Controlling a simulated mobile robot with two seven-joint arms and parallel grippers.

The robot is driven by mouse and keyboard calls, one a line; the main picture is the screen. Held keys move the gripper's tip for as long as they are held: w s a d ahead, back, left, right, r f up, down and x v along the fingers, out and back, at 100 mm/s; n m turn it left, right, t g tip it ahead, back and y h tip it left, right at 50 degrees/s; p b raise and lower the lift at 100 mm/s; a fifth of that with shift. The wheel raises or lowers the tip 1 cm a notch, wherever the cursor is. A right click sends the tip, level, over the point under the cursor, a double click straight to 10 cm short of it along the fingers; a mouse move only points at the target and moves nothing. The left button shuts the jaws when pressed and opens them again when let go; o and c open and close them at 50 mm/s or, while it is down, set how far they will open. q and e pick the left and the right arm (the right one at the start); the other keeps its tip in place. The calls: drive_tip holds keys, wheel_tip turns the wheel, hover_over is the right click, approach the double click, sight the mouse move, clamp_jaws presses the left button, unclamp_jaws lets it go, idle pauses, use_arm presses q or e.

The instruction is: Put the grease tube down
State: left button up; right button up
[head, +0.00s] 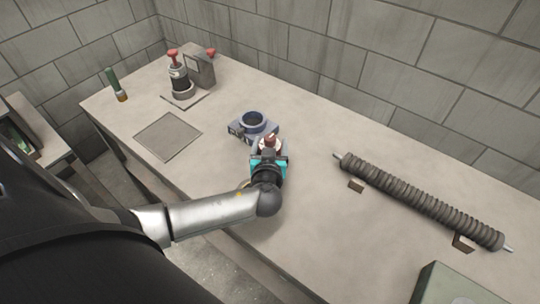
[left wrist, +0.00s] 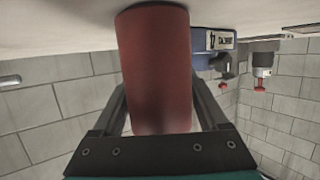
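The grease tube, a dull red cylinder (left wrist: 155,70), is between the two fingers of my left gripper (left wrist: 158,95) in the left wrist view. The fingers lie against both its sides. Its far end meets or nearly meets the pale tabletop; I cannot tell whether it touches. In the head view my left gripper (head: 268,150) is low over the workbench (head: 320,225), and only a reddish top of the tube (head: 270,139) shows. The rest of the tube is hidden by the gripper. My right gripper is in neither view.
A blue-grey ring housing (head: 252,121) stands just behind the gripper. A grey square plate (head: 168,136) lies left. A red-knobbed device (head: 180,80) and a green bottle-like item (head: 116,85) stand at the back left. A long ribbed roller (head: 420,200) lies right. Bench between gripper and roller is clear.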

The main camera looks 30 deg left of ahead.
use_arm(q)
drive_tip(key=c, duration=1)
clamp_jaws()
drive_tip(key=shift+r, duration=0.15)
